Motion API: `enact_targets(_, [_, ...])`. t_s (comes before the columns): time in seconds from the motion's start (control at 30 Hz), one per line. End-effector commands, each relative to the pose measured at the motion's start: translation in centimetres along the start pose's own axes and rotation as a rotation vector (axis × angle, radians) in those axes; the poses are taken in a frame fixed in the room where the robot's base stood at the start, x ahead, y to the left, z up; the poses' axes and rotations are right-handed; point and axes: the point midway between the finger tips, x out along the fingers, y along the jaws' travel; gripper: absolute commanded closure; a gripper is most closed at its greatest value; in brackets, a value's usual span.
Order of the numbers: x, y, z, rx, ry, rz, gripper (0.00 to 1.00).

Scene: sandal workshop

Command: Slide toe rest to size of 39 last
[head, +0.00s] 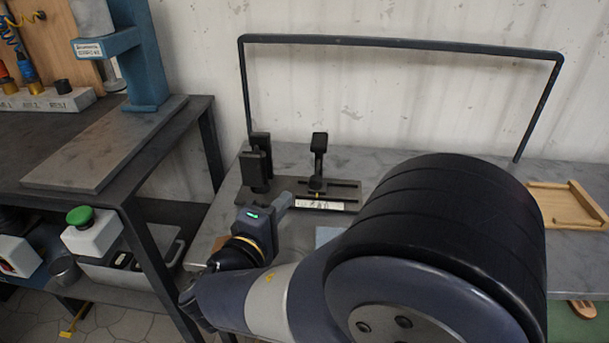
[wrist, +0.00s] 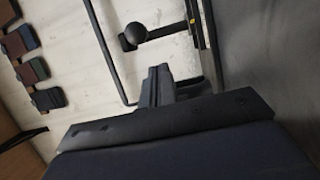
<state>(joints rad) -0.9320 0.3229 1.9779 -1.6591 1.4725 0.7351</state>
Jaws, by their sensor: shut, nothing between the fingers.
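The toe rest (head: 319,160) is a black upright post with a padded top. It stands on a slotted dark base plate (head: 268,194) on the grey bench. A white size scale (head: 320,205) lies along the plate's front edge; its numbers are too small to read. A taller black block (head: 256,165) stands at the plate's left end. In the wrist view my closed fingers (wrist: 157,80) point towards a black post with a round end (wrist: 127,42). No last is clearly visible.
A dark pipe frame (head: 400,42) rises behind the plate. A wooden tray (head: 565,204) lies at the bench's right. A blue press (head: 140,55) stands on the left table. My arm hides the middle and front of the bench.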

Motion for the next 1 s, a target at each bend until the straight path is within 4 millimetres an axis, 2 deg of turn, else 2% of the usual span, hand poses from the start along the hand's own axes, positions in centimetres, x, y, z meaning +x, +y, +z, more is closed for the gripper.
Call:
enact_targets(0.3, [5.4, -0.1, 0.1, -0.001, -0.005, 0.001, 1.0])
enact_targets(0.53, [8.7, -0.1, 0.1, -0.001, -0.003, 0.0, 1.0])
enact_targets(0.7, [10.0, 0.0, 0.0, -0.001, -0.001, 0.0, 1.0])
enact_targets(1.0, [10.4, 0.0, 0.0, -0.001, 0.001, 0.0, 1.0])
